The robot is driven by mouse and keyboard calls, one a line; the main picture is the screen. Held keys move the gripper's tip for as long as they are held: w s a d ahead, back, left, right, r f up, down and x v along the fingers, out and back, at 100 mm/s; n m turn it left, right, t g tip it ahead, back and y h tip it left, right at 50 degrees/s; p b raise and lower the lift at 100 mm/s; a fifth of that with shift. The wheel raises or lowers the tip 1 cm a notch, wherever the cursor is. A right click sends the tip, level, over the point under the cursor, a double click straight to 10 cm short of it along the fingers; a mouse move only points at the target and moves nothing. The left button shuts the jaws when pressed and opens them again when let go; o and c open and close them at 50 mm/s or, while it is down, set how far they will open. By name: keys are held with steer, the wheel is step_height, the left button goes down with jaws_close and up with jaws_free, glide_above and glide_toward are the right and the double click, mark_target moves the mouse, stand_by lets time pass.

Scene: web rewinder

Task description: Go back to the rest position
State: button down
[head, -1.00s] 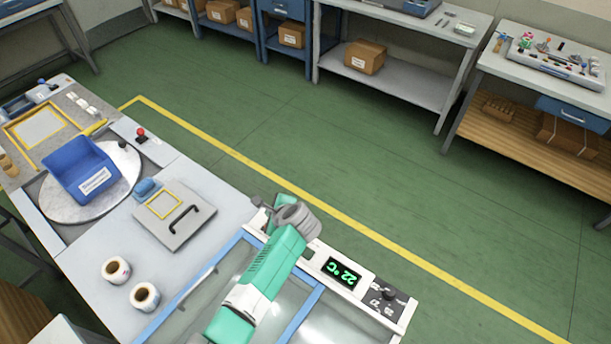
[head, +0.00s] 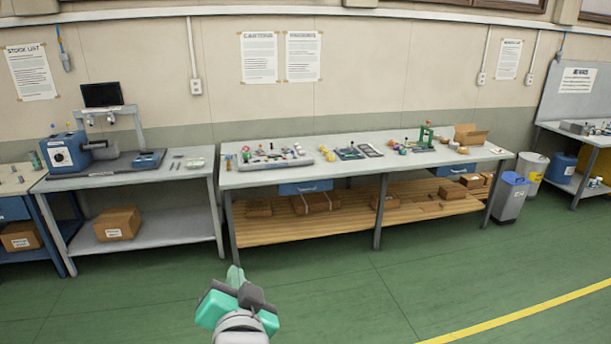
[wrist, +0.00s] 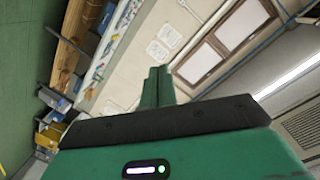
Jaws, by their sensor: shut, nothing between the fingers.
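My gripper (wrist: 158,86) shows in the wrist view with its two green fingers together and nothing between them. In the head view my gripper (head: 235,273) is at the bottom, left of centre, seen past my green and grey wrist. It is in front of the benches, with green floor behind it, and touches nothing that I can see. Most of my arm is out of view below.
A long workbench (head: 345,157) with small parts stands along the wall. A grey bench (head: 190,175) with a blue machine (head: 66,151) is to its left. Bins (head: 511,198) stand at the right. The green floor (head: 340,290) in front is clear.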

steer(key=s+d+r+n+t+h, duration=0.25)
steer(key=s+d+r+t, duration=0.25)
steer(key=s+d+r, duration=0.45)
steer(key=s+d+r+n+t+h, duration=0.2)
steer(key=s+d+r+t+h, duration=0.3)
steer(key=s+r, duration=0.8)
step_height(320, 180, up, 22)
steer(key=w+y+p, duration=0.2)
steer(key=p, duration=1.8)
steer(key=shift+d+g+y, duration=0.15)
steer(key=shift+g+y, duration=0.2)
steer(key=shift+g, duration=0.05)
